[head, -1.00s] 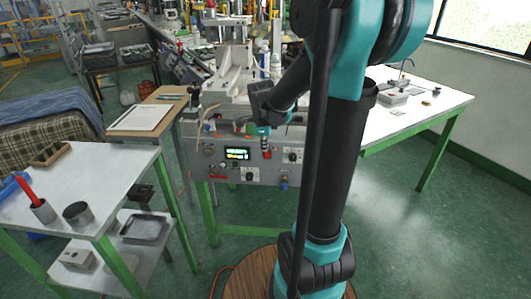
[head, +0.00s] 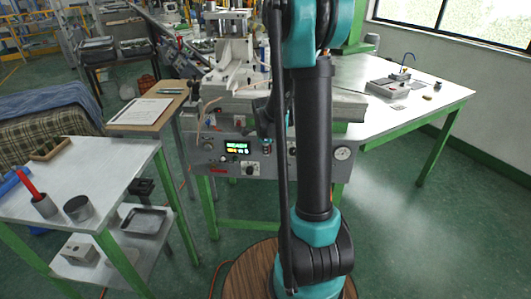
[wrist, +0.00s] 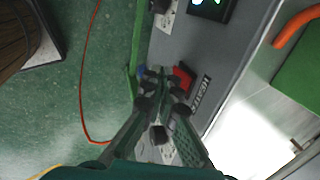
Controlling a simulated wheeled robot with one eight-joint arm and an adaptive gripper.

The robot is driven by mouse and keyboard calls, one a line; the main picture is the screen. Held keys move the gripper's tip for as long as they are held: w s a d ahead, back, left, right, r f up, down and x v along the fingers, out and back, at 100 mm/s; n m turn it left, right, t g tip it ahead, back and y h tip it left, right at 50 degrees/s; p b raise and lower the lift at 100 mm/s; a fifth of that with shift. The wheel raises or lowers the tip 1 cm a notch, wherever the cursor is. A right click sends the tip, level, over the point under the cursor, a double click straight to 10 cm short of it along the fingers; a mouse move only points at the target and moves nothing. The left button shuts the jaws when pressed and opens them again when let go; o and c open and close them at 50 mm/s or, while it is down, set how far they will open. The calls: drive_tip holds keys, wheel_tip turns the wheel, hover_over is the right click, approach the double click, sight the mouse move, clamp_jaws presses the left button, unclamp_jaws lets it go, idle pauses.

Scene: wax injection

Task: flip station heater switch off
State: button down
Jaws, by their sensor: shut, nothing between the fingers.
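The station's grey control panel (head: 212,168) stands ahead of me in the head view, with a lit display (head: 237,148). In the wrist view, the red heater switch (wrist: 183,78) sits on the panel face (wrist: 215,60) beside the label "HEATER" (wrist: 201,93). My gripper (wrist: 160,77) is shut and empty. Its fingertips are just left of the red switch in the wrist view; I cannot tell whether they touch it. The switch's on or off position is unclear.
A white table (head: 440,97) with green legs extends right of the station. A metal cart (head: 112,152) with cups stands at left. A red cable (wrist: 83,80) runs across the green floor.

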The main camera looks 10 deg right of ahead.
drive_tip(key=shift+w+d+f, duration=0.1)
drive_tip(key=shift+w+d, duration=0.05)
drive_tip(key=shift+w, duration=0.25)
drive_tip(key=shift+w+d+f+t, duration=0.1)
drive_tip(key=shift+w+f+t, duration=0.15)
drive_tip(key=shift+t, duration=0.55)
drive_tip(key=shift+r, duration=0.75)
drive_tip(key=shift+s, duration=0.1)
